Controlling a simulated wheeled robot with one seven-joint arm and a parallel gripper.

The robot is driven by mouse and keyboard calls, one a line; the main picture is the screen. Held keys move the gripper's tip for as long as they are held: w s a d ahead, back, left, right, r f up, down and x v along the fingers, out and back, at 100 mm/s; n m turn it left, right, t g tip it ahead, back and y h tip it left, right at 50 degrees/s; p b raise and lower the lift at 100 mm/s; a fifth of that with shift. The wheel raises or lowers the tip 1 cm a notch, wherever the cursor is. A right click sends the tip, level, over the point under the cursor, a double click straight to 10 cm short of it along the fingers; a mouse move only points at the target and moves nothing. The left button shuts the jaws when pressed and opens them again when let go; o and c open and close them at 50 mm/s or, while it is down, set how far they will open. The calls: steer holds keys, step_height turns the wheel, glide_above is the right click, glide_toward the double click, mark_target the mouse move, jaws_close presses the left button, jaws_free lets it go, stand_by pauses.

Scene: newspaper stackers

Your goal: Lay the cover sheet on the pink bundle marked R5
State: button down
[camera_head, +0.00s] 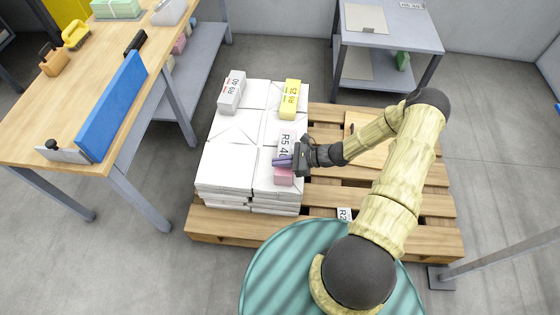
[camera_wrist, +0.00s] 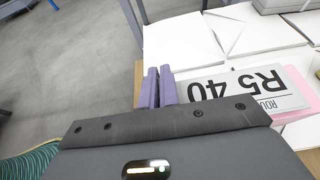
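The pink bundle (camera_head: 283,177) lies at the front right of the white stacks on the pallet. A pale grey sheet with a white label reading R5 40 (camera_head: 287,140) lies over it. In the wrist view the sheet (camera_wrist: 185,93) lies flat, with the pink bundle (camera_wrist: 296,80) showing past its edge. My gripper (camera_head: 281,161) is over the bundle in the head view and hides part of it. In the wrist view the purple fingers of my gripper (camera_wrist: 159,88) are close together beside the sheet's left end, with nothing visible between them. I cannot tell whether they touch the sheet.
A grey bundle marked R9 (camera_head: 232,92) and a yellow bundle (camera_head: 290,99) lie farther back on the white stacks (camera_head: 228,165). The wooden pallet (camera_head: 225,224) has bare slats at right. A workbench (camera_head: 60,105) stands left; a grey table (camera_head: 405,35) with a flat beige sheet (camera_head: 367,18) stands behind.

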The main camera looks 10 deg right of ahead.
steer(key=shift+f+b, duration=0.3)
steer(key=shift+f, duration=0.3)
steer(key=c, duration=1.6)
jaws_free()
steer(key=shift+d, duration=0.1)
steer(key=p+v, duration=0.2)
steer(key=v, duration=1.5)
steer(key=shift+d+r+p, duration=0.1)
steer(key=shift+r+p, duration=0.05)
steer(key=shift+p, duration=0.2)
